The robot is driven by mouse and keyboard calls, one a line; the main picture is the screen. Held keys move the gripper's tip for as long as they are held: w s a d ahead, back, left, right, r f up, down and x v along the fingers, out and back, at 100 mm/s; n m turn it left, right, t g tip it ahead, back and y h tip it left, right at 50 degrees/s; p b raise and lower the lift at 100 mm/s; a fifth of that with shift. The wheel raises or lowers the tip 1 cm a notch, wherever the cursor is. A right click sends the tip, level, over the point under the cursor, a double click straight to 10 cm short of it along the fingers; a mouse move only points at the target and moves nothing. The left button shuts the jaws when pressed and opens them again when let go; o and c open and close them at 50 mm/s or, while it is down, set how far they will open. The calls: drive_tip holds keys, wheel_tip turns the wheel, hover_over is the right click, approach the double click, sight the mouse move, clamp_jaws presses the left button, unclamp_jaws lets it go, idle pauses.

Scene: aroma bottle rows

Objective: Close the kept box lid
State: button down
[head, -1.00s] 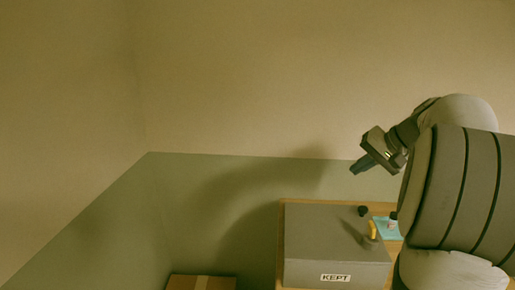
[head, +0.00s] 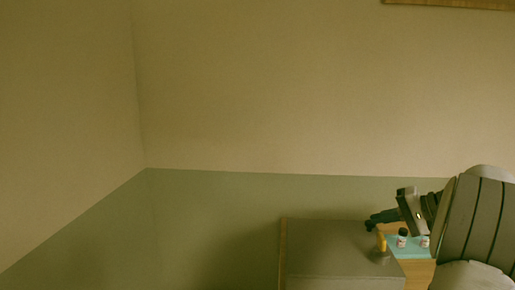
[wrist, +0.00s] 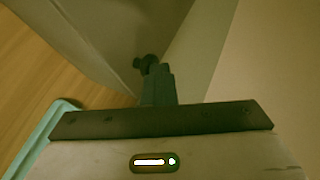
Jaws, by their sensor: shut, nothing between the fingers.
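The grey box (head: 335,283) stands at the lower right of the head view; its front is cut off by the bottom edge. Its flat grey top (head: 325,246) shows, but I cannot tell whether the lid is fully down. My gripper (head: 372,223) is shut and empty, at the far right corner of the box top.
A wall rises behind; the left is open.

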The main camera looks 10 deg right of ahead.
drive_tip(key=shift+s+f, duration=0.1)
drive_tip(key=shift+f, duration=0.4)
wheel_tip(320, 180, up, 5)
drive_tip(key=p, duration=0.3)
drive_tip(key=shift+r, duration=0.1)
drive_tip(key=f+v, duration=0.1)
drive_tip(key=v, duration=0.9)
drive_tip(key=shift+d, duration=0.3)
drive_tip(key=shift+s, duration=0.1)
